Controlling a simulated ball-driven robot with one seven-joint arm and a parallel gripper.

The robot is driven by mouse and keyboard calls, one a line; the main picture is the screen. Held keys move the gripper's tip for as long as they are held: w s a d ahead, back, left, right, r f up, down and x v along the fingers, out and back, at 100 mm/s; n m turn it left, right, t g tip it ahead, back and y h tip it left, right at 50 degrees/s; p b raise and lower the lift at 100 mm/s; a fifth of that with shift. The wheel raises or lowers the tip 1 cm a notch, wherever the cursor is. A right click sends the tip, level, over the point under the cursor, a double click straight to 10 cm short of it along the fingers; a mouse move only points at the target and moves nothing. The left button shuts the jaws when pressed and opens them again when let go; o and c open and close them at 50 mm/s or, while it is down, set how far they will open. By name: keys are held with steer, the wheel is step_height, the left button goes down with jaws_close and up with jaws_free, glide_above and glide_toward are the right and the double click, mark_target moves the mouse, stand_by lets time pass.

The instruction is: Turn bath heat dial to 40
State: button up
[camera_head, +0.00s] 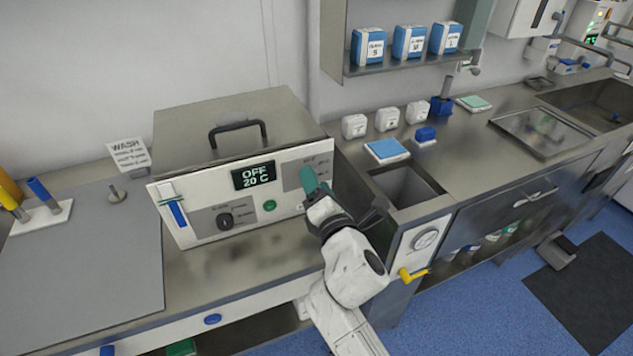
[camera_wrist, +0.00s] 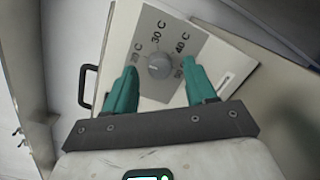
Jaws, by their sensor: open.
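The heat dial (camera_wrist: 159,66) is a round grey knob on a grey panel marked 30 C and 40 C, with a partly hidden label at each end. A pale mark shows on its left side; I cannot tell exactly where it points. My gripper (camera_wrist: 160,70) is open, with one teal finger on each side of the dial and gaps visible. In the head view my gripper (camera_head: 310,182) is at the right of the bath's front panel (camera_head: 287,213) and hides the dial. The bath display (camera_head: 254,176) reads OFF, 20 C.
The bath's steel lid (camera_head: 180,125) with a black handle (camera_head: 238,128) is closed. A black knob (camera_head: 225,221) and a green button (camera_head: 269,206) sit left of my gripper. A sink basin (camera_head: 405,186) lies to the right. A wash note (camera_head: 129,154) stands left.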

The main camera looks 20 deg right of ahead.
steer(key=shift+w, duration=0.35)
steer(key=shift+c, duration=0.3)
jaws_close()
steer(key=shift+m, duration=0.4)
steer(key=m+y, duration=0.1)
steer(key=m, duration=0.9)
steer(key=m+g+y+b, duration=0.1)
steer(key=m, duration=1)
steer(key=shift+d+f+b, duration=0.15)
steer(key=shift+d+b, duration=0.05)
steer(key=shift+b, duration=0.1)
steer(key=shift+m, duration=0.4)
